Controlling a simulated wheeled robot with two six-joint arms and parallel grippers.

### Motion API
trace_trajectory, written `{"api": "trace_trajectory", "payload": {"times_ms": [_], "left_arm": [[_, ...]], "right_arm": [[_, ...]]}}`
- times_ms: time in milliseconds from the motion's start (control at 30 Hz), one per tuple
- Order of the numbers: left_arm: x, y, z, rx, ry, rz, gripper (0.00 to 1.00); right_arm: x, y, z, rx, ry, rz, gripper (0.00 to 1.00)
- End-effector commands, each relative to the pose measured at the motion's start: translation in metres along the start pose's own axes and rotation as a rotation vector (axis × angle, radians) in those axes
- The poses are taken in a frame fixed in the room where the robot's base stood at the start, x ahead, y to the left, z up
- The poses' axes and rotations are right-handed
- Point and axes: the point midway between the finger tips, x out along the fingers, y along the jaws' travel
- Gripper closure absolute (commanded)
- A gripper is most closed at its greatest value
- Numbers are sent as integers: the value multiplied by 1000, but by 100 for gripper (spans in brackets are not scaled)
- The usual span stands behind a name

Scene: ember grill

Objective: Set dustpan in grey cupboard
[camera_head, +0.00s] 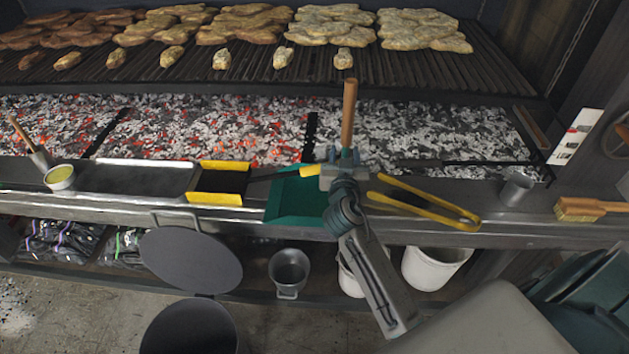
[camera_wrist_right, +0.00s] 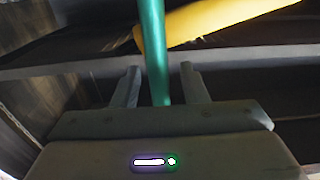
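The teal dustpan (camera_head: 290,205) lies on the metal ledge in front of the ember bed, partly covered by my right arm. My right gripper (camera_head: 342,165) is at its right side. In the right wrist view, a narrow teal part (camera_wrist_right: 154,45), apparently of the dustpan, runs between the two fingers (camera_wrist_right: 160,85), with gaps on both sides. The gripper looks open around it. My left gripper is not in view. I cannot make out a grey cupboard.
Yellow tongs (camera_head: 425,203) lie just right of the gripper, and a yellow-edged tray (camera_head: 219,198) is left of the dustpan. An upright wooden handle (camera_head: 349,112) rises behind the gripper. A metal cup (camera_head: 516,189) and brush (camera_head: 580,208) stand farther right. Buckets (camera_head: 432,268) are below.

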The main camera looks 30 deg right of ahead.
Motion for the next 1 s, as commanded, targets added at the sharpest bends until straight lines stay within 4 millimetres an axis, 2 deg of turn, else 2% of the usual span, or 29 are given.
{"api": "trace_trajectory", "payload": {"times_ms": [233, 433, 1000], "left_arm": [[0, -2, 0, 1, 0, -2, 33], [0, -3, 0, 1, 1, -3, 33], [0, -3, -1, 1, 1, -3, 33]], "right_arm": [[2, 0, 1, 0, -1, 0, 60], [2, 0, 1, 0, -1, 0, 100], [2, 0, 2, 0, -2, 0, 100]]}}
